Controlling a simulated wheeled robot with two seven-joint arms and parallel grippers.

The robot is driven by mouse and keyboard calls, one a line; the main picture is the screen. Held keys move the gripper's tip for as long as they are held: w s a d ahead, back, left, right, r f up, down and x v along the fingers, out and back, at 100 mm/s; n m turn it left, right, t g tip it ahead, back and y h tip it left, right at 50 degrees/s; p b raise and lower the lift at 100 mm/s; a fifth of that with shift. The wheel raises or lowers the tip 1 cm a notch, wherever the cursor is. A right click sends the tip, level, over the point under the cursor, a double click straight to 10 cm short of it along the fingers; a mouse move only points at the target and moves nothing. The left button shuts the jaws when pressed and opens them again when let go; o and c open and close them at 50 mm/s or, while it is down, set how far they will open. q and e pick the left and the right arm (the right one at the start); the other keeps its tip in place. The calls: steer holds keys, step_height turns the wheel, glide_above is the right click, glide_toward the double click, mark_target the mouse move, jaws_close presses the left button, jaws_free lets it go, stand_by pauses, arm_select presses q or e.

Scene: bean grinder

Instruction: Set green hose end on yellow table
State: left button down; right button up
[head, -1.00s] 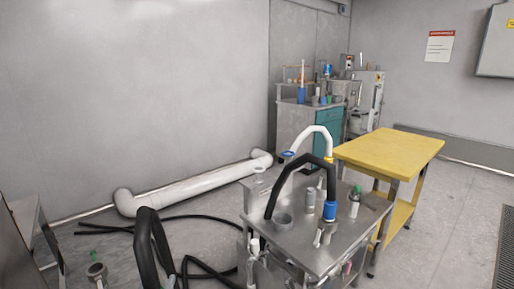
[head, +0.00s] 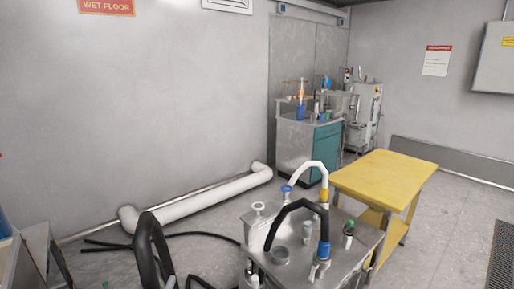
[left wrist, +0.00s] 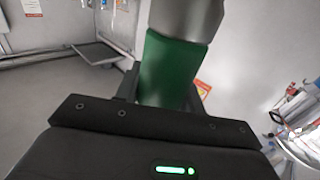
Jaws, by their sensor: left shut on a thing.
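The green hose end (left wrist: 168,72) shows large in the left wrist view as a green sleeve with a grey metal part at its top. My left gripper (left wrist: 160,95) is shut on it; the dark gripper body hides its lower part. In the head view I cannot clearly make out this gripper. The yellow table (head: 385,178) stands at the right in the head view, with a bare top and a lower yellow shelf. The held hose end is not seen on or touching the table. My right gripper is not in view.
A metal cart (head: 340,265) with a black hose (head: 290,207), a white hose (head: 312,170) and fittings stands just in front of the table. A thick black hose loop (head: 148,245) is at the lower left. A white pipe (head: 195,203) runs along the wall.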

arm_select(q)
steer(key=shift+r, duration=0.4)
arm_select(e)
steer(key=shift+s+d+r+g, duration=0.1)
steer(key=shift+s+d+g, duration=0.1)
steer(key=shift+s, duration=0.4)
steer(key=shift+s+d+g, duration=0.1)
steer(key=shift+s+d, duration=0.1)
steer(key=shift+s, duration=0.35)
